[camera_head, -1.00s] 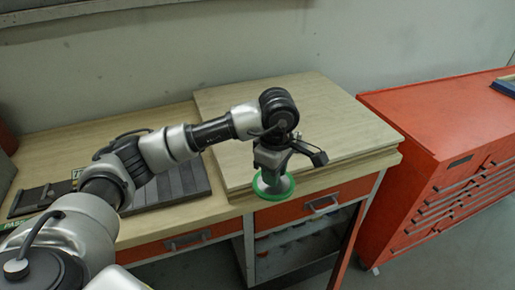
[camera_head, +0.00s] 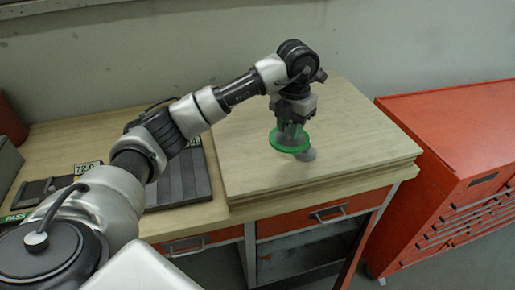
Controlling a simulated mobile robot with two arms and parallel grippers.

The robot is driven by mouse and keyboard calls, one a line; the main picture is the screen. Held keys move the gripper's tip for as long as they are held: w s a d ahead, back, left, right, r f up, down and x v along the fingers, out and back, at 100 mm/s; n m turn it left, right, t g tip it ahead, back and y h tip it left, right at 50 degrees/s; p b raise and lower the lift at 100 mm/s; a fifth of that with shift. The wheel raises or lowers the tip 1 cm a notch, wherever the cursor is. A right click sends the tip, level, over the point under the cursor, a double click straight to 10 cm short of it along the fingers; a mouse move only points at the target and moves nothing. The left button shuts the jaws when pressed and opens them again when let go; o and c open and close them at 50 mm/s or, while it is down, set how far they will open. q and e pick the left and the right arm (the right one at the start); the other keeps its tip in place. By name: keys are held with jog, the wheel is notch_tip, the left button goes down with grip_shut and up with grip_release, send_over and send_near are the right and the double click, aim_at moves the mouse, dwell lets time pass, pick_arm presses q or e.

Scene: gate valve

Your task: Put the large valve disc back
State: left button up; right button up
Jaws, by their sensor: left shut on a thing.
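The large valve disc (camera_head: 290,147), grey with a green rim, hangs below my left gripper (camera_head: 291,124) in the head view. My left gripper points down and is shut on the disc's upper part, over the raised wooden board (camera_head: 350,125). A small grey round shape (camera_head: 307,155) shows just below and right of the green rim. I cannot tell whether it is part of the disc, a separate thing or a shadow. Whether the disc touches the board is also unclear. My right gripper is not in view.
The workbench (camera_head: 95,130) has orange drawers (camera_head: 325,214) in front. A dark ribbed tray (camera_head: 180,180) and a labelled dark block (camera_head: 45,190) lie left of the board. A red cabinet (camera_head: 440,130) stands at the right. Most of the board is clear.

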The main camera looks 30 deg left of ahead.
pick_arm(q)
jog(key=s+a+f, duration=0.1)
jog(key=a, duration=0.1)
jog(key=s+a+f+p, duration=0.1)
jog(key=a, duration=0.2)
jog(key=s+a+f+p, duration=0.1)
jog(key=a+f, duration=0.1)
jog(key=shift+a+f, duration=0.1)
jog(key=shift+a, duration=0.1)
jog(key=shift+s+a+f+p, duration=0.1)
jog(key=shift+a+f+p, duration=0.1)
jog(key=shift+p, duration=0.1)
notch_tip(320, 180, down, 3)
jog(key=shift+f+p, duration=0.2)
jog(key=shift+p, duration=0.75)
jog(key=shift+f, duration=0.4)
jog(key=shift+f, duration=0.1)
jog(key=o, duration=0.9)
jog(key=shift+o, duration=0.2)
